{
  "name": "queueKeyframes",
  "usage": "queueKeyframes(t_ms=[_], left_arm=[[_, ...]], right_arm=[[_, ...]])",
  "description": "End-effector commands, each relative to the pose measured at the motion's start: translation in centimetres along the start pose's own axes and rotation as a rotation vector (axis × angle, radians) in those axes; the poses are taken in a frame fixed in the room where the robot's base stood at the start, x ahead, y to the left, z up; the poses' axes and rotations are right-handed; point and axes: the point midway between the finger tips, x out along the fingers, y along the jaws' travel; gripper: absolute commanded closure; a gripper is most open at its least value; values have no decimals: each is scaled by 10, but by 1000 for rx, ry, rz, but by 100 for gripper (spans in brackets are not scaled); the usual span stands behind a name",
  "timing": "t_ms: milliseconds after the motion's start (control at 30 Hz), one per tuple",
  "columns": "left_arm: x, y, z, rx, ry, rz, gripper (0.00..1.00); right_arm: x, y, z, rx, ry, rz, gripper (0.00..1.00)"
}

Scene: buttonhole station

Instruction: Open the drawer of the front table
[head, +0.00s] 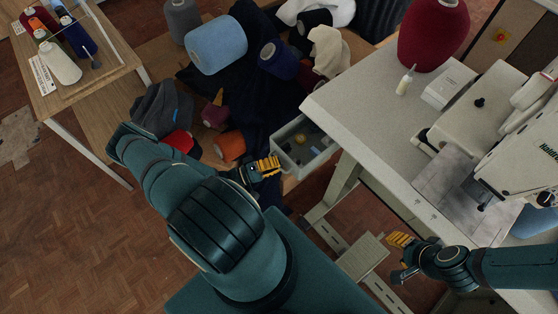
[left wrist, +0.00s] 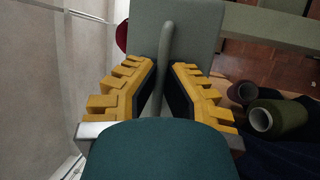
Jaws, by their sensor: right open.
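The drawer (head: 295,165) of the front table (head: 375,105) is a grey-green box under the table's left side. It stands pulled out, with its inside and several small items showing. My left gripper (head: 268,167) is at its front. In the left wrist view, my left gripper's yellow fingers (left wrist: 165,65) close from both sides on the grey-green bar handle (left wrist: 166,45), with the drawer front (left wrist: 200,30) behind it. My right gripper (head: 400,257) is open and empty, low beside the front table's near edge.
A sewing machine (head: 515,145) and a dark red cone (head: 432,35) stand on the front table. Yarn cones and cloth (head: 215,42) are piled behind the drawer. A wooden table (head: 90,65) is at upper left. Parquet floor (head: 80,235) lies clear at lower left.

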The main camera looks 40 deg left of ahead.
Motion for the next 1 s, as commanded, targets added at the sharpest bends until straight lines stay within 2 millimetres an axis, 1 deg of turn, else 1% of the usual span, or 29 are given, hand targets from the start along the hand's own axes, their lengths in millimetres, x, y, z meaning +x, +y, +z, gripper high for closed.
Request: queueKeyframes(t_ms=[167, 267, 300, 567, 667, 767, 867, 1000], left_arm=[[1, 0, 1, -2, -3, 3, 100], [1, 0, 1, -2, -2, 2, 67], [1, 0, 1, -1, -2, 2, 61], [0, 0, 0, -1, -1, 0, 61], [-4, 0, 0, 0, 0, -1, 61], [-14, -1, 0, 0, 1, -3, 61], [-32, -1, 0, 0, 1, -4, 61], [-62, 0, 0, 1, 1, -4, 61]], right_arm=[[0, 0, 0, 0, 0, 0, 53], [0, 0, 0, 0, 0, 0, 53], [0, 0, 0, 0, 0, 0, 53], [0, 0, 0, 0, 0, 0, 53], [0, 0, 0, -1, 0, 0, 53], [0, 0, 0, 0, 0, 0, 53], [0, 0, 0, 0, 0, 0, 53], [0, 0, 0, 0, 0, 0, 53]])
